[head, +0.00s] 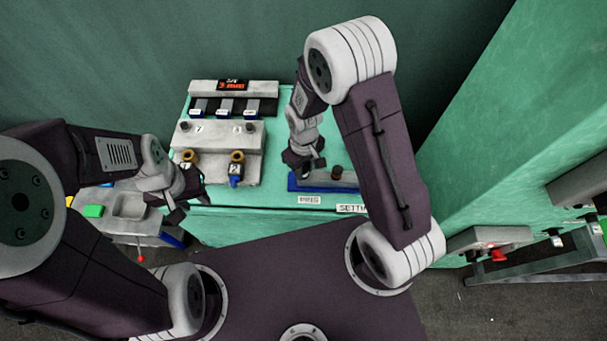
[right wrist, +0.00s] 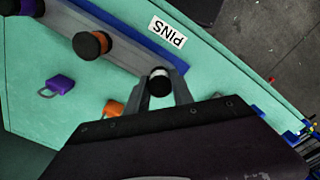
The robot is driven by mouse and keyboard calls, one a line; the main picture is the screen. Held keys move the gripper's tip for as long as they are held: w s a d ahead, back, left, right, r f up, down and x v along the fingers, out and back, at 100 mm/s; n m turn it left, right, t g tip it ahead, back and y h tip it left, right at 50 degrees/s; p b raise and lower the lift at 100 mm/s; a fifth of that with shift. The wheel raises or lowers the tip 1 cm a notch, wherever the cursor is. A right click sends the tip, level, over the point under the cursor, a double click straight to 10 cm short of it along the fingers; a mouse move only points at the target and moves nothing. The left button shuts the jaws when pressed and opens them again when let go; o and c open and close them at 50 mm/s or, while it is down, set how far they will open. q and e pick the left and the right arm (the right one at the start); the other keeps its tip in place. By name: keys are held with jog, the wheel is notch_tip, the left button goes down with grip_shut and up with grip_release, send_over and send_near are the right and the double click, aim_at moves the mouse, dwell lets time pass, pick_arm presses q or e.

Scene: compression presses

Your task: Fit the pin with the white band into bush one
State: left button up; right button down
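The pin with the white band (right wrist: 160,84) has a dark top and stands between the fingers of my right gripper (right wrist: 160,88). Whether the fingers touch it is unclear. In the head view my right gripper (head: 303,172) is low over the left end of the blue-edged pin rack (head: 347,184). Two brass-coloured bushes sit on the front of the grey press; the left one (head: 190,156) is above a small plate that seems marked 1, the right one (head: 237,156) above one that seems marked 2. My left gripper (head: 184,207) is open and empty, front left of the press.
A pin with an orange band (right wrist: 90,45) and one with a purple band (right wrist: 28,7) stand along the rack. A purple padlock (right wrist: 60,84) and an orange padlock (right wrist: 113,107) lie on the green table. A PINS label (head: 310,199) lies before the rack.

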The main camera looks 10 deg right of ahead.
aim_at(304, 168)
jog(key=shift+r, duration=0.15)
jog(key=shift+r+p, duration=2.15)
jog(key=shift+r, duration=0.1)
notch_tip(304, 168, up, 4)
jog(key=p, duration=0.3)
jog(key=shift+p, duration=0.4)
